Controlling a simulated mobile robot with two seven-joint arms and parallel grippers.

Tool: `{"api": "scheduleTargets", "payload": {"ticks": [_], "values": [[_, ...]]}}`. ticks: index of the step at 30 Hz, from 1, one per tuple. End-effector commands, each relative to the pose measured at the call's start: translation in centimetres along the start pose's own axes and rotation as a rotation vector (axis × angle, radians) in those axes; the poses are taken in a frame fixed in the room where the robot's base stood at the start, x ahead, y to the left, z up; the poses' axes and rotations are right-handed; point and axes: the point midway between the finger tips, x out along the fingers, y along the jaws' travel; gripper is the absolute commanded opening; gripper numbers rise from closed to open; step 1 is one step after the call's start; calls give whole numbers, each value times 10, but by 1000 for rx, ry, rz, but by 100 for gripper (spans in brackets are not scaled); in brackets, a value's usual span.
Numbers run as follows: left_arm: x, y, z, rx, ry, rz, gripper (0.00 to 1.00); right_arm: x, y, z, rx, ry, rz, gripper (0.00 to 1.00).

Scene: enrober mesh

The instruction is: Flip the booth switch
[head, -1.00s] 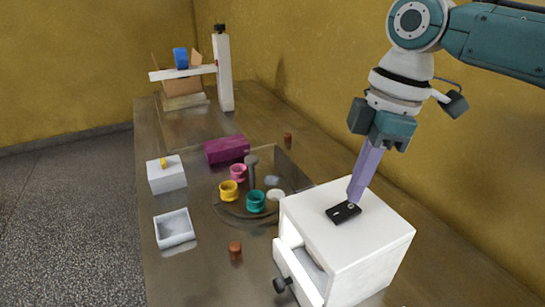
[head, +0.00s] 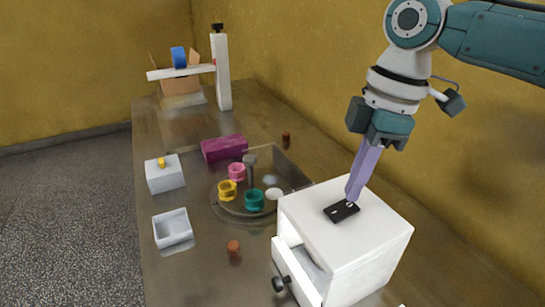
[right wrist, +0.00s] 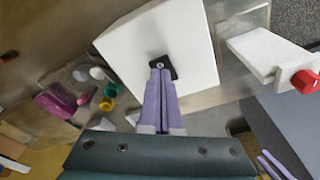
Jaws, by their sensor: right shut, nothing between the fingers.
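A black switch plate (head: 338,212) lies on the top of a white cabinet (head: 370,235). A small pale round part shows on the plate in the right wrist view, where the plate (right wrist: 172,72) is partly hidden by my fingers. My right gripper (head: 350,197) points down with its purple fingers shut and empty. Its tips are at the plate's far edge, at or just above it; I cannot tell whether they touch. In the right wrist view the tips (right wrist: 160,70) overlap the plate. Purple fingers, apparently my left gripper (right wrist: 268,158), show small at that view's lower right.
A yellow wall runs along the right.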

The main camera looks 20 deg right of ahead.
Motion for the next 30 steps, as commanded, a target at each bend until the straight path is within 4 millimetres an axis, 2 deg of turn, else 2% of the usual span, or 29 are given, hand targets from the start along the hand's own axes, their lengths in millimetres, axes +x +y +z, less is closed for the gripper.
{"api": "scheduleTargets", "payload": {"ticks": [30], "values": [[9,0,3,0,0,0,50,15,0,2,0,0,0,0]]}}
